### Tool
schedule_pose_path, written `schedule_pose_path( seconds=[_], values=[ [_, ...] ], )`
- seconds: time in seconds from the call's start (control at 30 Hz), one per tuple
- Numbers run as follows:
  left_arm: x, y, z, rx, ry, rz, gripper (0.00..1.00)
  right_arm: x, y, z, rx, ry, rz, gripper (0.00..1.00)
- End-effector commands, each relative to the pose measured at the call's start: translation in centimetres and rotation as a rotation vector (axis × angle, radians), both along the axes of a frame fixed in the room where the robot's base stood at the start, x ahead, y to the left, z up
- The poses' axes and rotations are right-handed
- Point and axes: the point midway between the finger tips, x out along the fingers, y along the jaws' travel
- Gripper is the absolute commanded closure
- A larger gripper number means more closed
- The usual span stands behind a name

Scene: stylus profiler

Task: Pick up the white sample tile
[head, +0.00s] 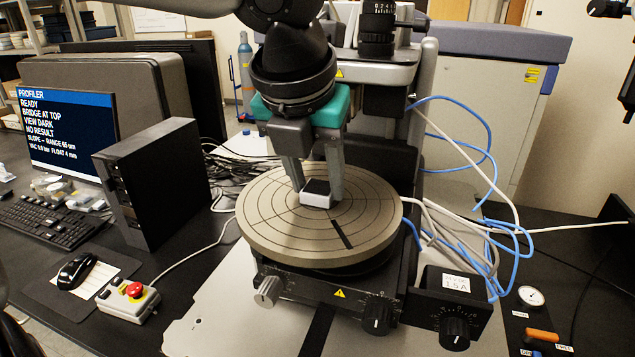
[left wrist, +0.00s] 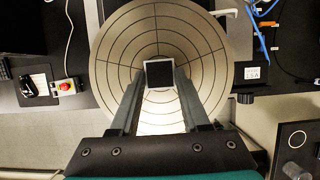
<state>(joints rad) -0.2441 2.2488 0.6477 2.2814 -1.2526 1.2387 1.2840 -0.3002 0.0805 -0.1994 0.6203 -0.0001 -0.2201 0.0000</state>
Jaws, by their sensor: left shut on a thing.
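The white sample tile (head: 315,201) is a small block with a dark top face and white sides, near the middle of the round stage (head: 270,228). My left gripper (head: 317,193) comes down from above with its two fingers on either side of the tile, shut on it. In the left wrist view the tile (left wrist: 160,73) shows as a dark square with a pale rim between the fingertips. I cannot tell whether its underside touches the stage. My right gripper is not seen.
The profiler's column and optics (head: 378,30) stand close behind my left gripper. Blue and white cables (head: 490,165) loop at the right. A black box (head: 152,182), monitor (head: 68,135) and red stop button (head: 135,290) are at the left. Knobs (head: 377,314) line the stage's front.

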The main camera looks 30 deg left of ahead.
Motion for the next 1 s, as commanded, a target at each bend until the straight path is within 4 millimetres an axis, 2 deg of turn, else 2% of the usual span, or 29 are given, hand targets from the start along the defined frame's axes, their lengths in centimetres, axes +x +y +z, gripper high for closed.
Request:
schedule_pose_path(
  seconds=[0.17,0.27,0.7,0.83,1.0],
  values=[
    [0.1,0.0,1.3,0.000,-0.005,0.002,1.00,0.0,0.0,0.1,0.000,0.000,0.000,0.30],
    [0.1,0.0,2.9,0.000,-0.006,0.003,1.00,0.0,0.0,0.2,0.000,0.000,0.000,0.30],
    [0.1,0.0,14.7,0.002,-0.006,0.002,1.00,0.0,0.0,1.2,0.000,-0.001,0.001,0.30],
    [0.0,0.0,17.2,0.001,-0.003,0.001,1.00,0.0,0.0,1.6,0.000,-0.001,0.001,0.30],
    [0.0,0.0,19.1,0.002,0.000,0.001,1.00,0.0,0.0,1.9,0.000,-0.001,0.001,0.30]
  ],
)
